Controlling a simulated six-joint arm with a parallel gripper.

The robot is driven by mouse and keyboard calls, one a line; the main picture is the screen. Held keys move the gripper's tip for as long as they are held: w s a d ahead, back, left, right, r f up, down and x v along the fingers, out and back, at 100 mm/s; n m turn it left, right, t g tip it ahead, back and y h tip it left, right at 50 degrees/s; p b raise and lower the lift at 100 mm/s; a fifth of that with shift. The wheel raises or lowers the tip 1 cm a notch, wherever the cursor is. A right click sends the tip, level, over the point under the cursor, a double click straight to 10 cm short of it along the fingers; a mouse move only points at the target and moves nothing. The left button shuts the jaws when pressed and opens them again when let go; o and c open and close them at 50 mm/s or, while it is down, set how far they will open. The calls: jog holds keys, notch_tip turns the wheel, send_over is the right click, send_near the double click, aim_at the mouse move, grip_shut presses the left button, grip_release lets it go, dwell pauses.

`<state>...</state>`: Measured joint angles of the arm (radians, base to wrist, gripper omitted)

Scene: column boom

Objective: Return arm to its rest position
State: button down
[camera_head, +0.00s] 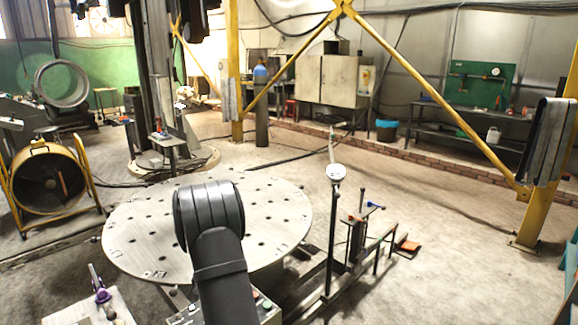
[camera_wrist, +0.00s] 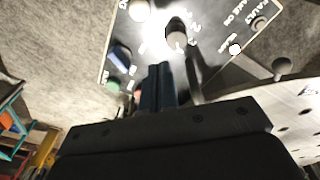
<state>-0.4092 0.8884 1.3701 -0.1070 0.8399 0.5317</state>
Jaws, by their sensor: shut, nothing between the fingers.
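My gripper (camera_wrist: 160,72) shows in the wrist view as two dark fingers pressed together with nothing between them. Its tips point towards a control panel (camera_wrist: 222,72) with white lettering and a bright glare spot; I cannot tell whether they touch it. A black knob (camera_wrist: 177,28) stands just beyond the tips, and a blue switch (camera_wrist: 119,57) is to their left. In the head view my dark arm reaches up from the bottom across the round table, and my gripper is hidden there. Part of the control panel (camera_head: 267,306) shows beside the arm at the bottom.
The round perforated table (camera_head: 140,232) fills the middle, its edge also close at right in the wrist view (camera_wrist: 295,112). A post with a round white dial (camera_head: 337,173) stands right of it. A yellow fan (camera_head: 46,180) is at left. Open floor (camera_head: 450,270) lies at right.

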jog(key=shift+w+a, duration=0.3)
jog(key=shift+a, duration=0.25)
